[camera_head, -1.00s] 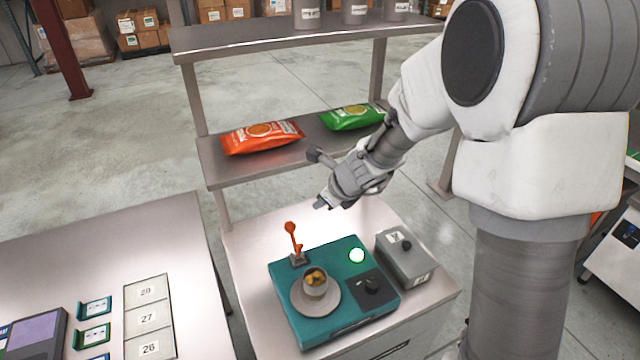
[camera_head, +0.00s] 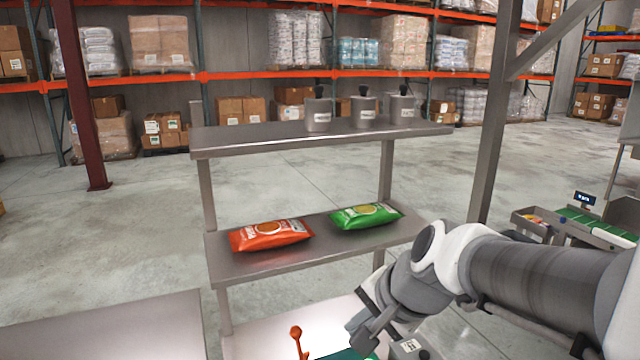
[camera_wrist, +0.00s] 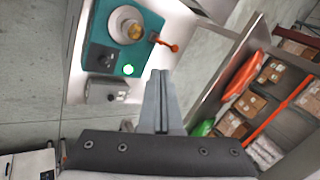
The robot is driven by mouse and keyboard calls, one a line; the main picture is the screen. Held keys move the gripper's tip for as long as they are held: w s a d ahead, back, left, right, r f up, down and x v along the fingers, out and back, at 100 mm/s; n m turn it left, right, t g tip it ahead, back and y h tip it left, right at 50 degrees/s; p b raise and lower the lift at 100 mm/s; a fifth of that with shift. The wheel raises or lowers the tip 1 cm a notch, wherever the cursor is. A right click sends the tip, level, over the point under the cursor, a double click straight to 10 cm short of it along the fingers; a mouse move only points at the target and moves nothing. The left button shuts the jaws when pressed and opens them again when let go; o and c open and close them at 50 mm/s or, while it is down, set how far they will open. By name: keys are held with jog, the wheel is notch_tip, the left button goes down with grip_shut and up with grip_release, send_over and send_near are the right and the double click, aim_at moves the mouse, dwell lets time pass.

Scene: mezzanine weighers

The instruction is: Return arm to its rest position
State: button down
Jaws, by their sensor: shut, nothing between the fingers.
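My gripper shows in the wrist view (camera_wrist: 160,78) with its two fingers together and nothing between them. It is held in the air, apart from the teal machine (camera_wrist: 98,32). A grey box with a knob (camera_wrist: 104,91) is beside the machine. In the head view my arm reaches in from the right, folded low in front of the shelf unit; the fingertips are not clear there.
A shelf unit (camera_head: 320,139) holds an orange bag (camera_head: 270,236) and a green bag (camera_head: 366,216) on its middle shelf, with grey canisters (camera_head: 364,112) on top. A bare steel table top (camera_head: 120,325) is at lower left. Open floor lies behind the shelf.

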jog(key=s+d+n+h+b, duration=0.2)
jog(key=s+d+n, duration=0.6)
jog(key=s, duration=0.4)
jog(key=shift+d+f+n+h, duration=0.15)
jog(key=shift+f+n+h, duration=0.35)
jog(key=shift+h, duration=0.4)
